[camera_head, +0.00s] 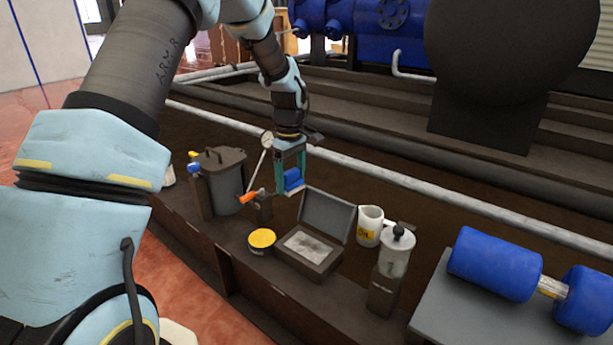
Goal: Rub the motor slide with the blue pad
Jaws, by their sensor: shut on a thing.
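My gripper (291,172) hangs from my arm near the middle of the view, its teal fingers pointing down. It is shut on the blue pad (292,183), which is held above the dark bench, behind the open grey box. The pad's underside is hidden. At the lower right, a grey flat base (445,312) carries a blue motor-like body of two cylinders (497,264) joined by a short metal shaft. This base may be the motor slide; I cannot tell for sure. The pad is well to the left of it and apart from it.
The open grey box (313,256) has a raised lid. Near it are a yellow-topped tin (262,239), a white mug (369,226) and a clear-bodied dispenser (395,255). A lidded dark pot (223,182) stands left. A pale pipe (400,186) runs behind.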

